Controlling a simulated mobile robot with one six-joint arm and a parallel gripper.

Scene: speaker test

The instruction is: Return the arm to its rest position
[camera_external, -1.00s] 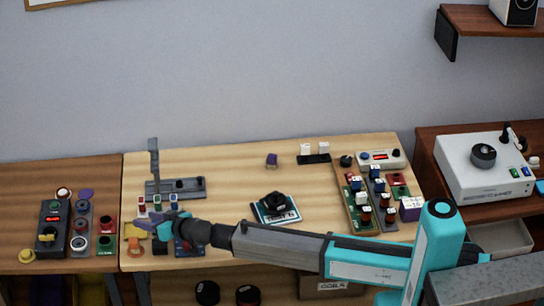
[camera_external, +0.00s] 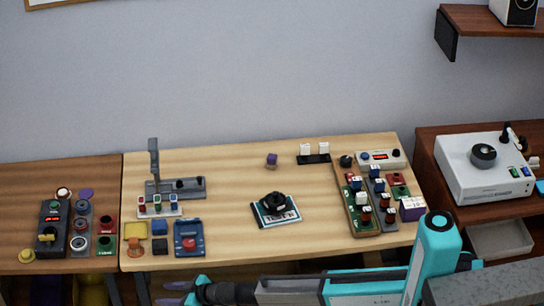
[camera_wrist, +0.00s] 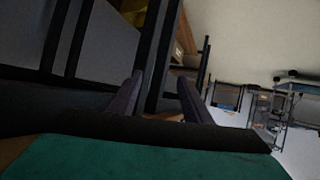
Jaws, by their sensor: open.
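My gripper (camera_external: 175,293) is at the bottom of the external view, in front of the table's front edge and lower in the picture than the tabletop. My arm stretches left from the teal upright link at the right. In the wrist view the two dark fingers (camera_wrist: 160,95) stand apart with nothing between them. The wrist view looks past dark table legs and a pale floor. The gripper holds nothing and appears clear of the objects on the table.
The light wooden table (camera_external: 320,215) carries a blue device with a red button (camera_external: 188,240), a black knob device (camera_external: 275,207), a lever device (camera_external: 178,187) and a board of coloured blocks (camera_external: 367,200). A dark table (camera_external: 20,200) adjoins at left. A white machine (camera_external: 485,170) stands right.

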